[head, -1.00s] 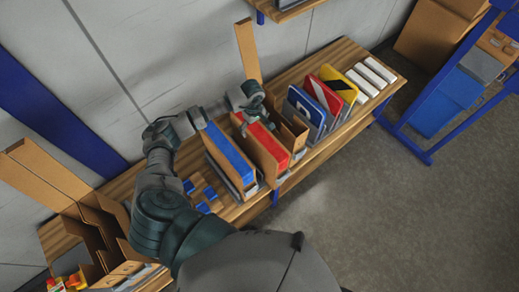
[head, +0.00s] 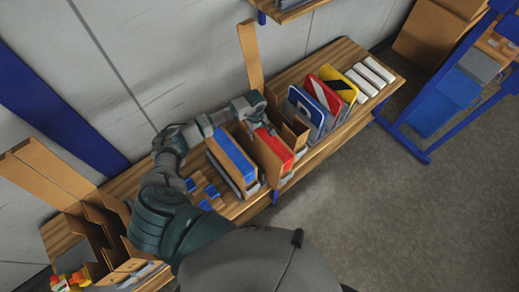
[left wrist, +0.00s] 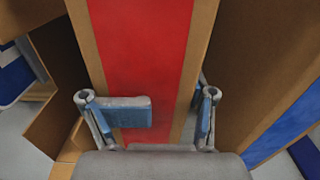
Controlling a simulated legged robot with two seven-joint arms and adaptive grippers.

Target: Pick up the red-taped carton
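The red-taped carton (head: 275,143) stands in the row on the wooden bench, between the blue-taped carton and an open brown carton. In the left wrist view its red tape (left wrist: 142,50) fills the middle. My left gripper (head: 262,125) is over its wall-side end. In the left wrist view the gripper (left wrist: 174,115) is open, with one finger pad in front of the red tape and the other finger by the carton's right edge. I cannot tell whether either finger touches it. My right gripper is not in view.
The blue-taped carton (head: 231,156) is close on the left. An open brown carton (head: 294,128) and road signs (head: 307,106) are close on the right. White boxes (head: 368,78) lie farther right. Small blue pieces (head: 211,191) lie left of the cartons. A blue-framed rack (head: 447,100) stands at right.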

